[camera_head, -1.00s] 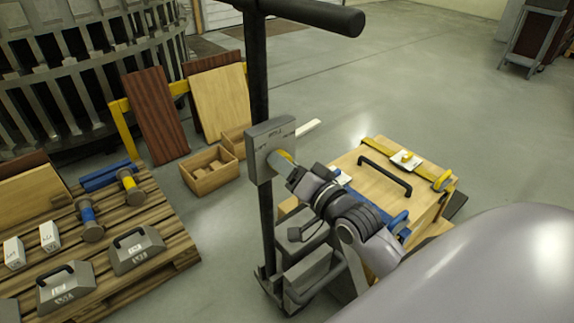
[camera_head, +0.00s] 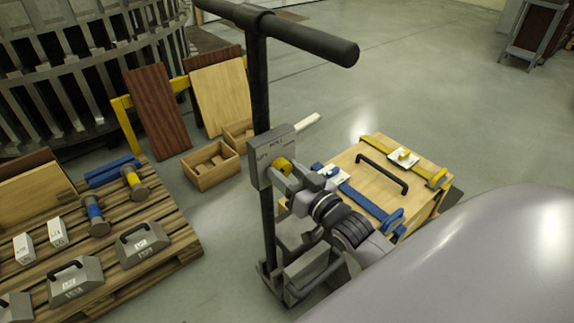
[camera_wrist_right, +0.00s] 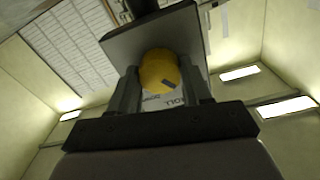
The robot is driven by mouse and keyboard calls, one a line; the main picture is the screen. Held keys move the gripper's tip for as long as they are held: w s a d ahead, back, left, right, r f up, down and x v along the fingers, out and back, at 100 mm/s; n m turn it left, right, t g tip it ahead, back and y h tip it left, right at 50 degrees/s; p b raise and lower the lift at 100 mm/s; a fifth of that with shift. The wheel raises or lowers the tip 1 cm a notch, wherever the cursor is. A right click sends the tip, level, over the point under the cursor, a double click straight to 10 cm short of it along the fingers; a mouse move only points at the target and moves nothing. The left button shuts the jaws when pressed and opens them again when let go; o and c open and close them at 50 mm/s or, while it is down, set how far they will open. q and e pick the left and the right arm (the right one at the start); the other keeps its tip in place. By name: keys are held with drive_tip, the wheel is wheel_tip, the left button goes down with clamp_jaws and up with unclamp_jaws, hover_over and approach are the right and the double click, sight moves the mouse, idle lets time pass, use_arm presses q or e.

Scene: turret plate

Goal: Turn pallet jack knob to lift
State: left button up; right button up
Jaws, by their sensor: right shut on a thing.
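The pallet jack's black upright (camera_head: 260,85) carries a T-handle (camera_head: 290,36) at its top. A grey box (camera_head: 272,150) on the upright bears the yellow knob (camera_head: 283,165) and lettering. My right gripper (camera_head: 287,173) is shut on the yellow knob, its arm coming from the lower right. In the right wrist view the knob (camera_wrist_right: 159,72) sits between the two dark fingers in front of the grey plate (camera_wrist_right: 190,45). A dark mark shows on the knob's lower right. The letters on the plate look upside down there and are partly hidden. My left gripper is not in view.
A wooden crate (camera_head: 372,176) with a black handle and blue and yellow straps stands right of the upright. A wooden pallet (camera_head: 175,235) with weights and rollers lies at left. Small boxes (camera_head: 210,167) and leaning boards (camera_head: 157,112) stand behind.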

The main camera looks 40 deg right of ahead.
drive_tip(key=shift+n+p, duration=0.65)
drive_tip(key=shift+n, duration=0.95)
drive_tip(key=o, duration=1.1)
drive_tip(key=shift+c, duration=0.2)
drive_tip(key=s, duration=0.7)
drive_tip(key=shift+d, duration=0.25)
drive_tip(key=shift+f, duration=0.1)
